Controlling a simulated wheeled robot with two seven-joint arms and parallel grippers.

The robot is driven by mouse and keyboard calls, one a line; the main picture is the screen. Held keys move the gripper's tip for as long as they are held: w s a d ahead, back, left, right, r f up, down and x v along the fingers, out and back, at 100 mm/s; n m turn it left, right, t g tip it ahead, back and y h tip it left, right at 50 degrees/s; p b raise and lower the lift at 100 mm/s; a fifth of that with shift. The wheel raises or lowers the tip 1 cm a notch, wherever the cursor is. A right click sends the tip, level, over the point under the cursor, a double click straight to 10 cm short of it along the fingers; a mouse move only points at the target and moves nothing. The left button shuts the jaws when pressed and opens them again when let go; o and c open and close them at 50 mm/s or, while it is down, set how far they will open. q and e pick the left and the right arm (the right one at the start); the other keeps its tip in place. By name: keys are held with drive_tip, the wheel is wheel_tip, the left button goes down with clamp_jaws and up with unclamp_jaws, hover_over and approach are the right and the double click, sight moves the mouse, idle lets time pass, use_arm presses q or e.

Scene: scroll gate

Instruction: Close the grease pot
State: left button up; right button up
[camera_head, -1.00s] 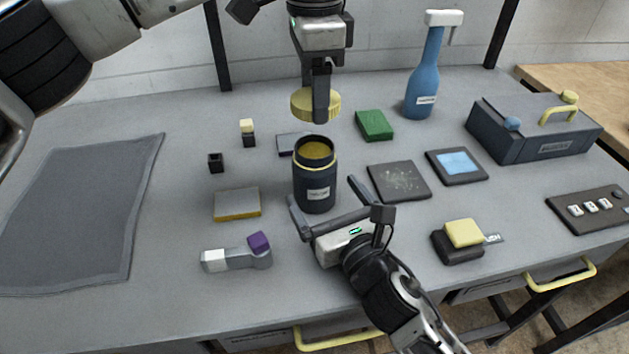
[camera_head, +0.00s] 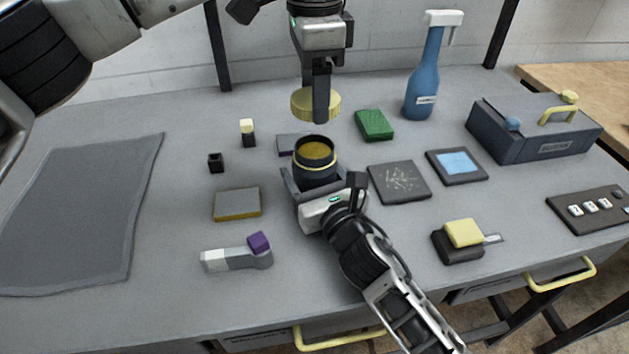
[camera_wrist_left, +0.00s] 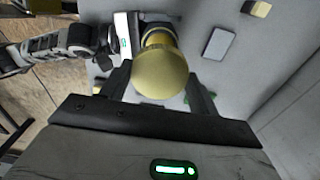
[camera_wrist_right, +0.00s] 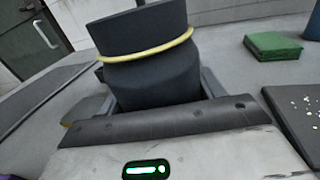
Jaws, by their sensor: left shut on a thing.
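The grease pot (camera_head: 317,174) is a dark jar with a yellow ring below its rim. It stands upright and uncovered on the workbench, with yellow-brown grease inside. My left gripper (camera_head: 321,116) is shut on the round yellow lid (camera_head: 302,106), holding it above and slightly behind the pot in the head view. The lid (camera_wrist_left: 160,72) also fills the middle of the left wrist view. My right gripper (camera_head: 317,186) is low, with its fingers on either side of the pot and seemingly still spread. The pot (camera_wrist_right: 150,70) stands between them in the right wrist view; its lower part is hidden.
A grey and yellow block (camera_head: 237,204) and a purple-tipped tool (camera_head: 238,259) lie left of the pot. A dark speckled plate (camera_head: 399,182) and a green block (camera_head: 375,125) are close on the right. A blue bottle (camera_head: 422,85) stands behind.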

drive_tip(key=shift+c, duration=0.8)
use_arm(q)
hover_over(314, 152)
drive_tip(key=shift+f, duration=2.55)
drive_tip(key=shift+f, duration=0.85)
drive_tip(key=shift+f, duration=0.55)
